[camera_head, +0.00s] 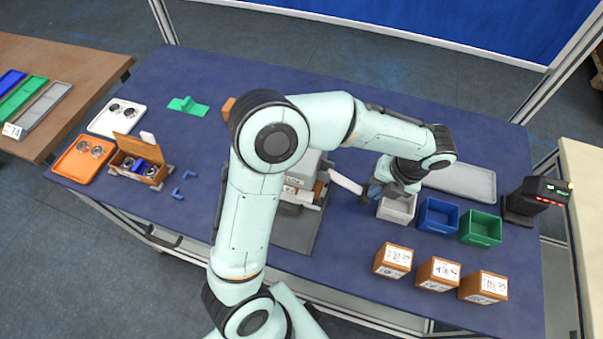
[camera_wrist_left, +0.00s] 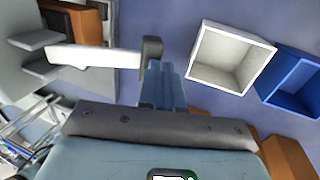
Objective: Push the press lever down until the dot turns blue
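The press (camera_head: 304,188) is a grey machine near the middle of the blue table, partly hidden behind my left arm. Its lever (camera_head: 346,182) is a white bar sticking out to the right, and it also shows in the left wrist view (camera_wrist_left: 95,57). A dark knob (camera_wrist_left: 152,49) caps the lever's end. My left gripper (camera_head: 376,190) is at the lever's knob end, with its fingers (camera_wrist_left: 163,85) together and nothing between them. The fingertips overlap the knob's lower edge in the wrist view; I cannot tell whether they touch. I cannot make out the dot. My right gripper is not in view.
White (camera_head: 397,208), blue (camera_head: 438,215) and green (camera_head: 481,228) bins stand right of my gripper. Several brown boxes (camera_head: 438,274) stand in front of them. A grey tray (camera_head: 462,180) lies behind the bins, and a black scanner (camera_head: 535,200) stands at the right edge.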

